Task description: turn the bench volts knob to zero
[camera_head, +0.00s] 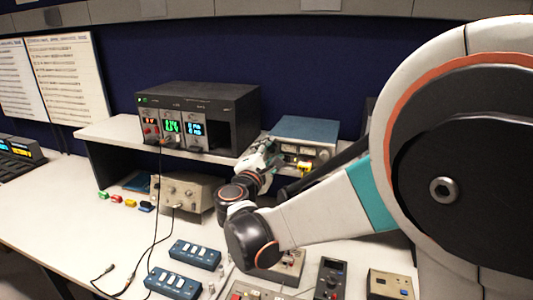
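No knob can be read as the bench volts knob at this size. A dark power supply box (207,115) with three lit displays, red, green and blue, stands on the shelf; small dark controls sit low on its panels. A blue-topped instrument (305,131) with a pale front and small meters stands to its right. My gripper (268,158) is just left of and in front of this instrument, partly covering its front. Its fingers are small and blurred, so I cannot tell whether it is open or touching a knob.
A beige instrument (185,193) stands under the shelf (120,130). Black cables hang from the power supply to the bench (60,225). Two blue switch boxes (195,253) and several small units lie at the front. My arm covers much of the right side.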

